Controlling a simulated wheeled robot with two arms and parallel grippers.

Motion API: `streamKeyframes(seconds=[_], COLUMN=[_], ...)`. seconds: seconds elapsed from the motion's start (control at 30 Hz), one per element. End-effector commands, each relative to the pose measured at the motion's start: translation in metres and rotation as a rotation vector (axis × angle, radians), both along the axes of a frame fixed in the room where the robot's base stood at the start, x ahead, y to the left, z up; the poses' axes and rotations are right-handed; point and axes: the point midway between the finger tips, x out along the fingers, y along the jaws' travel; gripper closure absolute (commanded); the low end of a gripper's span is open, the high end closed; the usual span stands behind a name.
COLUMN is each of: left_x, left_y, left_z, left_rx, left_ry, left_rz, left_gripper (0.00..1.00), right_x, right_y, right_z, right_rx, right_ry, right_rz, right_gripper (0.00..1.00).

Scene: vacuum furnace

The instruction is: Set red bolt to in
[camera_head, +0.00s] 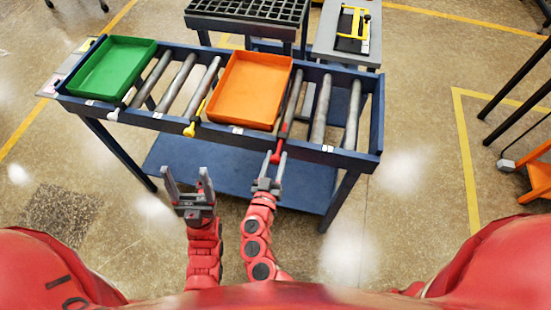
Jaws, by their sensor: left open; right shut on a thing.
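The red bolt (277,152) is at the front edge of the blue roller table (210,127), just right of the orange tray. Its red handle points down toward me, and a thin red part runs back between the rollers. My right gripper (269,180) is shut on the handle end of the red bolt, at the table's front edge. My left gripper (188,180) is open and empty, in front of the table and to the left of the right gripper. How far the bolt reaches in under the tray side is hard to tell.
A green tray (113,67) and an orange tray (249,90) sit on the rollers. A yellow bolt (189,130) and a white bolt (113,114) are along the front edge. A blue lower shelf (240,178) lies below. Another table (327,50) stands behind.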

Motion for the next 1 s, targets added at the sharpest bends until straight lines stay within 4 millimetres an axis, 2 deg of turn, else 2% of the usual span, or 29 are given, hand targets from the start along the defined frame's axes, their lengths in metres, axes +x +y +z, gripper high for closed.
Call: streamKeyframes(seconds=[0.57,0.8,1.0], left_x=[0.000,0.000,0.000], left_y=[0.000,0.000,0.000], left_z=[0.001,0.017,0.021], left_rx=[0.000,0.000,0.000], left_ry=[0.000,0.000,0.000], left_rz=[0.000,0.000,0.000], left_gripper=[0.28,0.28,0.28], right_x=[0.001,0.024,0.035], right_y=[-0.001,-0.007,-0.009], right_z=[0.001,0.005,0.002], right_rx=[0.000,-0.004,0.000], right_ry=[-0.001,-0.002,0.000], right_rz=[-0.002,-0.005,-0.002], right_gripper=[1.00,1.00,1.00])
